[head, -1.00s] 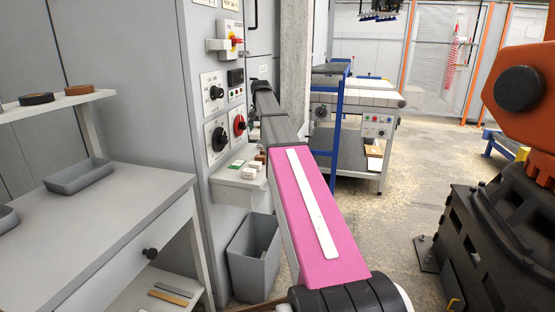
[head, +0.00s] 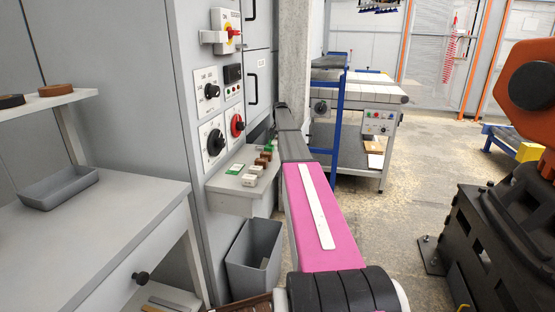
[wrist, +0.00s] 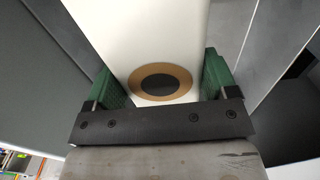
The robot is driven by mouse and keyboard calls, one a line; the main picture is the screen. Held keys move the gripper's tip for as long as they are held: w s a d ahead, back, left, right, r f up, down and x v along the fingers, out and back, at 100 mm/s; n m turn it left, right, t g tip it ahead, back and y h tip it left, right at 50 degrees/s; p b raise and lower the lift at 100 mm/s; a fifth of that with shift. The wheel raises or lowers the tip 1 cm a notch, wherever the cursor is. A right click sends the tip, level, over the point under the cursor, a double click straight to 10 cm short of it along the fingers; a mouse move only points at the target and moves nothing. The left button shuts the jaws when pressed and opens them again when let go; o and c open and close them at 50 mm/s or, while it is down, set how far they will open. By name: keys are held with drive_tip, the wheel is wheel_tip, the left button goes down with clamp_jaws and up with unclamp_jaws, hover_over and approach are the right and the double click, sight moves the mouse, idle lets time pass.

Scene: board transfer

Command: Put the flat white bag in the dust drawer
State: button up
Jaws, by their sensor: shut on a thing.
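In the wrist view my gripper (wrist: 160,82) has its two green fingers on either side of a flat white bag (wrist: 150,40). The bag has a brown ring around a dark round centre, close to the gripper's palm. The bag reaches away past the fingertips; its far end is out of frame. In the head view my arm reaches forward beside the grey cabinet, and neither gripper nor bag can be made out. A drawer (head: 120,293) with a dark knob is in the grey bench at left and looks shut. I cannot tell whether it is the dust drawer.
The cabinet (head: 214,160) carries switches and a small shelf (head: 240,190) with several small blocks. A grey bin (head: 252,262) stands below. A grey tray (head: 58,188) lies on the bench. An orange and black machine (head: 500,240) is at right. Floor between is open.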

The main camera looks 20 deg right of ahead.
wheel_tip(320, 180, down, 10)
drive_tip(key=shift+r, duration=0.15)
idle(0.3)
drive_tip(key=shift+f, duration=0.55)
drive_tip(key=o, duration=1)
wheel_tip(320, 180, up, 13)
drive_tip(key=shift+r, duration=0.1)
